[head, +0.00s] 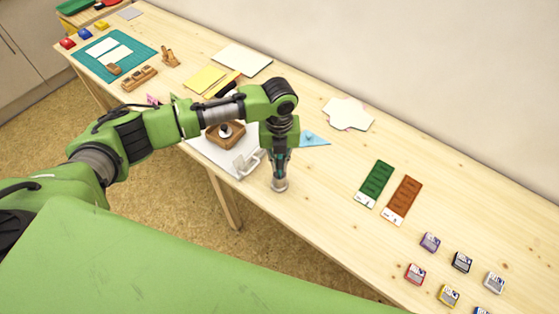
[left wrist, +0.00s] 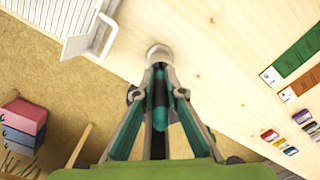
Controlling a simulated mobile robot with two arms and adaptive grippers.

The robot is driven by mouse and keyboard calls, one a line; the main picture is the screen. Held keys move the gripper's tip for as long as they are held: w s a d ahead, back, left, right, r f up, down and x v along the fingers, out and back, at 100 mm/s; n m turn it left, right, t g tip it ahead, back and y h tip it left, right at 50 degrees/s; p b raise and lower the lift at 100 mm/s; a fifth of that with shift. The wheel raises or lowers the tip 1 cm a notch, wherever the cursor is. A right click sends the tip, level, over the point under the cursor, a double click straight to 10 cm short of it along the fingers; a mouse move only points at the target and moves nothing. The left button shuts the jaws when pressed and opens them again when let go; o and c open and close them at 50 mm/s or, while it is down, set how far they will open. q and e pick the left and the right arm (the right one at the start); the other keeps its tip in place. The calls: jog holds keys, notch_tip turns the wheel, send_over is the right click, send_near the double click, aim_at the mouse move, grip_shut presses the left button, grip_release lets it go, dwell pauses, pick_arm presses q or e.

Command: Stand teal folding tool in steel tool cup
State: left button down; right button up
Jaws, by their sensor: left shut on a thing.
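My left gripper (head: 280,165) points straight down near the front edge of the table. In the left wrist view the gripper (left wrist: 159,70) is shut on a slim teal folding tool (left wrist: 160,88), which lies between its fingers. The small steel tool cup (head: 280,185) stands on the table directly under the fingertips. It also shows in the left wrist view (left wrist: 158,51), just beyond the fingertips. The tool's lower end is hidden, so I cannot tell whether it is inside the cup. My right gripper is not in view.
A blue triangle (head: 314,139) lies behind the cup. Green (head: 374,184) and brown (head: 402,200) strips and several inkpads (head: 430,242) lie to the right. Bare table surrounds the cup's right side.

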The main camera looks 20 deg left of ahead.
pick_arm(q)
jog(key=c, duration=2)
grip_release()
notch_tip(320, 180, up, 12)
jog(key=shift+r, duration=0.1)
